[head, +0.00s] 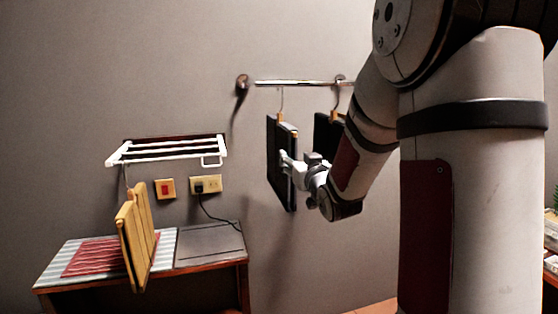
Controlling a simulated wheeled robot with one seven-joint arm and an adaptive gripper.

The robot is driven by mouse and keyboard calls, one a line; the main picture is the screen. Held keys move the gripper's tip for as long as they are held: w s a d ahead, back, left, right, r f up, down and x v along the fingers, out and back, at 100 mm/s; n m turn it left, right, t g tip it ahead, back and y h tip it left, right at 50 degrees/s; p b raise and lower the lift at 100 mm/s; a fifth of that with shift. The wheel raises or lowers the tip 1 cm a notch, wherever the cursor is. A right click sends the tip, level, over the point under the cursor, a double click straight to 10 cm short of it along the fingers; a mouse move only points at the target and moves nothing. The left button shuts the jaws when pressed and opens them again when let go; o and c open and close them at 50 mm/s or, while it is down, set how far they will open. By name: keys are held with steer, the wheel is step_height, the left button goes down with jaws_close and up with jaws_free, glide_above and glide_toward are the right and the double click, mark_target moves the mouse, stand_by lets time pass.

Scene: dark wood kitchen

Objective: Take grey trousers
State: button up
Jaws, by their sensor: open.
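A dark, folded garment that looks like the grey trousers (275,150) hangs from a hook on the metal wall rail (296,83). A second dark garment (325,130) hangs to its right, partly hidden behind my arm. I cannot tell from their colour which one is grey. My gripper (286,164) is open at the right side of the left dark garment, with its fingertips over the garment's edge. I cannot tell whether they touch it.
A white slatted rack (168,149) on the wall holds a hanging yellow folded garment (137,240). Below is a small table (60,268) with a red striped cloth (100,256) and a grey flat panel (205,247). A socket (206,184) with a cord is on the wall.

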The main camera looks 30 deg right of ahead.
mark_target(280, 140)
steer(key=x, duration=0.5)
steer(key=shift+w+a+r+p, duration=0.2)
steer(key=shift+a+p, duration=0.15)
steer(key=shift+r, duration=0.1)
jaws_close()
